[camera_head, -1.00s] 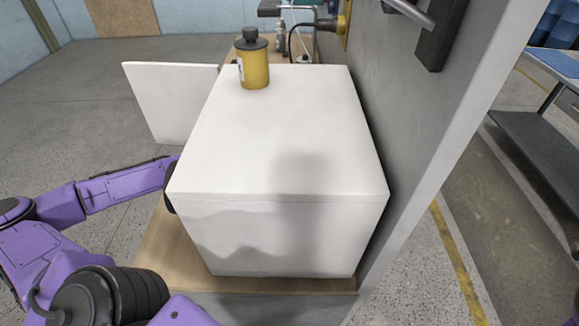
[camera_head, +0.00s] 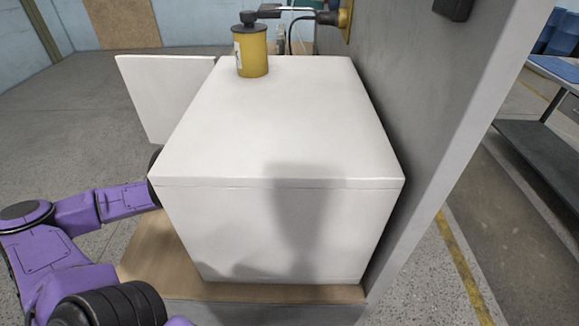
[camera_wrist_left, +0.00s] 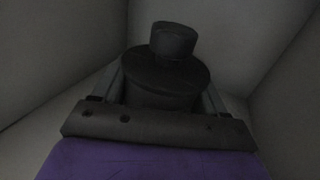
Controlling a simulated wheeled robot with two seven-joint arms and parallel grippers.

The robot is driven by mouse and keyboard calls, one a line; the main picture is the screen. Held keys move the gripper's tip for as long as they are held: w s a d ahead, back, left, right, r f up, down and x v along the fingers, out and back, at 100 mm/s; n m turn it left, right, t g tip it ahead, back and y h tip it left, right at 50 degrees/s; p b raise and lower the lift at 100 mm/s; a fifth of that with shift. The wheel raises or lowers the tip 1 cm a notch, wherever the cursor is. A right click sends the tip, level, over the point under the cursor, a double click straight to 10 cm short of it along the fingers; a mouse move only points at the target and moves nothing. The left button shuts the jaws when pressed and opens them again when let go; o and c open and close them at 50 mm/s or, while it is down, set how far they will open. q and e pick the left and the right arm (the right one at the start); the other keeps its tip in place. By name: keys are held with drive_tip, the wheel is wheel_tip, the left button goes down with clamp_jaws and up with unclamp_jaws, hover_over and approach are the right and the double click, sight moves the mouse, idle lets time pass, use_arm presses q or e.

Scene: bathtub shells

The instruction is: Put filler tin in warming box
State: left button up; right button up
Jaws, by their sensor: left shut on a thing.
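The white warming box (camera_head: 270,120) stands on a wooden board, its door (camera_head: 165,92) swung open on the left side. My left arm reaches into its left side, so the box hides my left gripper in the head view. In the left wrist view my left gripper (camera_wrist_left: 163,95) is shut on a dark-looking tin with a round stepped cap (camera_wrist_left: 172,62), which I take to be the filler tin. It appears upright between the fingers, inside the dim box. Whether its base touches the floor is hidden. My right gripper is not in view.
A yellow tin with a dark cap (camera_head: 251,55) stands on the back of the box top. A grey wall panel (camera_head: 420,130) rises close along the box's right side. The wooden board (camera_head: 150,245) shows bare at the front left.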

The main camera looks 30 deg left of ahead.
use_arm(q)
drive_tip(key=shift+r, duration=0.15)
drive_tip(key=shift+s, duration=0.1)
drive_tip(key=o, duration=1.4)
drive_tip(key=shift+f, duration=0.2)
drive_tip(key=shift+r+p, duration=0.3)
drive_tip(key=shift+r, duration=0.1)
drive_tip(key=p+v, duration=0.3)
drive_tip(key=v, duration=0.1)
drive_tip(key=shift+s+a+p, duration=0.15)
drive_tip(key=shift+s+p, duration=0.05)
drive_tip(key=shift+p, duration=0.15)
drive_tip(key=v, duration=0.7)
drive_tip(key=shift+s+a+f+p, duration=0.1)
drive_tip(key=shift+s+f+p, duration=0.1)
drive_tip(key=shift+p, duration=0.2)
